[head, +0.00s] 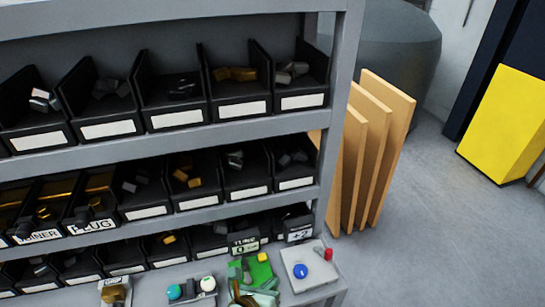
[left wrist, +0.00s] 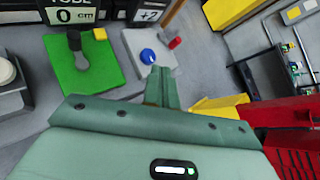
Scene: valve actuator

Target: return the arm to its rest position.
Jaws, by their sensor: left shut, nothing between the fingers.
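My left gripper (head: 255,293) shows at the bottom edge of the head view, low over the front of the bench. In the left wrist view its two pale green fingers (left wrist: 161,86) are together, with nothing held between them. The fingers point toward a light grey plate (left wrist: 128,46) that carries a blue round part (left wrist: 148,56). A red part (left wrist: 175,42) is at the plate's right edge. The green mat (left wrist: 85,80) lies to the left of the fingers. My right gripper is in neither view.
A grey shelf (head: 190,133) holds rows of black bins with metal and brass parts. A display (left wrist: 72,14) reads 0 cm. Teal and white knobs (head: 190,289) are left of the mat. Wooden boards (head: 375,150) lean beside the shelf; open floor (head: 450,230) lies right.

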